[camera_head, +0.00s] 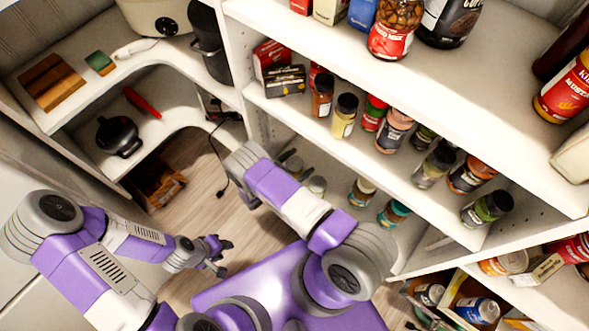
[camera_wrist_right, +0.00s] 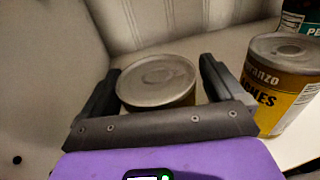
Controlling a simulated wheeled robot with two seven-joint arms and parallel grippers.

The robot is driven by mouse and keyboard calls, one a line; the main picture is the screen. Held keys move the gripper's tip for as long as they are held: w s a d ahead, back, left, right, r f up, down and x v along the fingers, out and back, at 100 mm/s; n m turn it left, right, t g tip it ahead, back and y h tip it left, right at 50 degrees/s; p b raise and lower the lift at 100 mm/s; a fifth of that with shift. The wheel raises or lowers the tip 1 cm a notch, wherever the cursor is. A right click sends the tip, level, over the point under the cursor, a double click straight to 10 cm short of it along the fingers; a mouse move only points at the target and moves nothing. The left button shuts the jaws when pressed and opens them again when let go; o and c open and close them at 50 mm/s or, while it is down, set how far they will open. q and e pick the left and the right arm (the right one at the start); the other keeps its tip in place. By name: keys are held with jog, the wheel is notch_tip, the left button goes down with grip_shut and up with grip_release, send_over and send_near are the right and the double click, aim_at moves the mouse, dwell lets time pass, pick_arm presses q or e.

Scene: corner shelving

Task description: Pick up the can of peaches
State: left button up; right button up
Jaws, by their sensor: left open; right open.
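A can with a yellow-brown label reading "CHES" (camera_wrist_right: 281,85), consistent with peaches, stands upright at the right of the right wrist view, outside my right gripper's fingers. My right gripper (camera_wrist_right: 160,68) is open. A second can (camera_wrist_right: 158,80) with a plain metal lid shows between its fingers; most of its label is hidden, and I cannot tell whether the fingers touch it. My left gripper (camera_head: 214,256) is open and empty above the floor at lower left, away from the shelves.
A dark green can (camera_wrist_right: 304,14) stands behind the labelled can. Pale shelf walls (camera_wrist_right: 50,70) are close behind and left. In the head view, spice jars (camera_head: 345,115) line the middle shelf, with an upper shelf edge (camera_head: 400,115) overhanging. Open floor (camera_head: 205,175) lies at left.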

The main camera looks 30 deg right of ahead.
jog(key=c, duration=1.3)
